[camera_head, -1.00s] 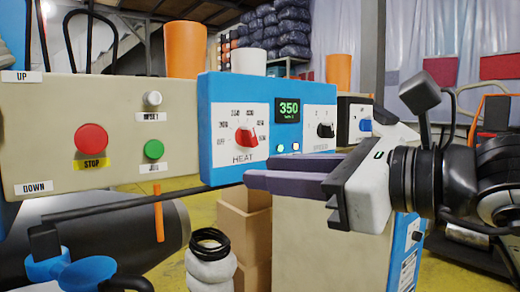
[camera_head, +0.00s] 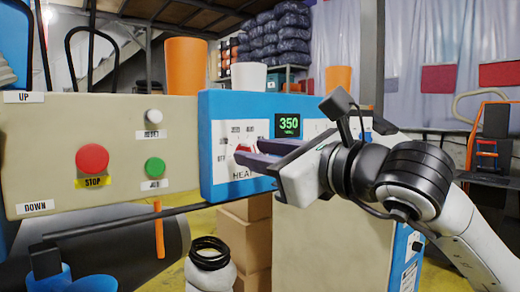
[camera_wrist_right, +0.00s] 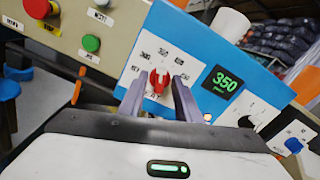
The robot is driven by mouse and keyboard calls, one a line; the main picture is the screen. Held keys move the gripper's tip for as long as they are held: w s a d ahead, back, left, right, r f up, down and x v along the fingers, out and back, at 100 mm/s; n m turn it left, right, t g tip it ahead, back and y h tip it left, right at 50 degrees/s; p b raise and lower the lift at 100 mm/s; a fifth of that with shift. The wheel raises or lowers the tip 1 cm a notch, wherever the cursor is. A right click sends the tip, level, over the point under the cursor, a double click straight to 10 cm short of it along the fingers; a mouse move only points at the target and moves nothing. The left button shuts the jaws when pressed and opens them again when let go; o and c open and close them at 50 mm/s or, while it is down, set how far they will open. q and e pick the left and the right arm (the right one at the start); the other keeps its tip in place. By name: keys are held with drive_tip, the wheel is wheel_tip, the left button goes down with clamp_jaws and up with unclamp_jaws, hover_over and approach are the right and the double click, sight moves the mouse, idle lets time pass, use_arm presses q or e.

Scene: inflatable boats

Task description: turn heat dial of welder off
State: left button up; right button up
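The welder's blue control panel (camera_head: 232,106) has a white heat scale with a red heat dial (camera_head: 243,149). In the right wrist view the dial (camera_wrist_right: 160,80) shows between my right fingertips. My right gripper (camera_head: 248,154) reaches in from the right and covers part of the scale and dial in the head view. In the wrist view the right gripper (camera_wrist_right: 158,88) is open, with a finger on each side of the dial and some gap visible. The green display (camera_head: 289,123) reads 350. My left gripper is not in view.
Left of the welder panel is a beige box with a red STOP button (camera_head: 92,159) and a green button (camera_head: 155,168). A second, black dial (camera_wrist_right: 246,120) is right of the display. An orange bucket (camera_head: 186,66) and a white cup (camera_head: 248,77) stand behind.

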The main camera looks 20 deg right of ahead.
clamp_jaws()
use_arm(q)
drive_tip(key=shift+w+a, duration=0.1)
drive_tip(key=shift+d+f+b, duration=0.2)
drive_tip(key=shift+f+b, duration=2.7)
drive_tip(key=shift+b, duration=1.15)
use_arm(e)
drive_tip(key=shift+a+f+n, duration=0.1)
drive_tip(key=shift+f+n, duration=0.05)
drive_tip(key=shift+n, duration=3.8)
drive_tip(key=shift+a+f+n, duration=0.1)
drive_tip(key=shift+f+n, duration=0.05)
drive_tip(key=shift+n, duration=3.8)
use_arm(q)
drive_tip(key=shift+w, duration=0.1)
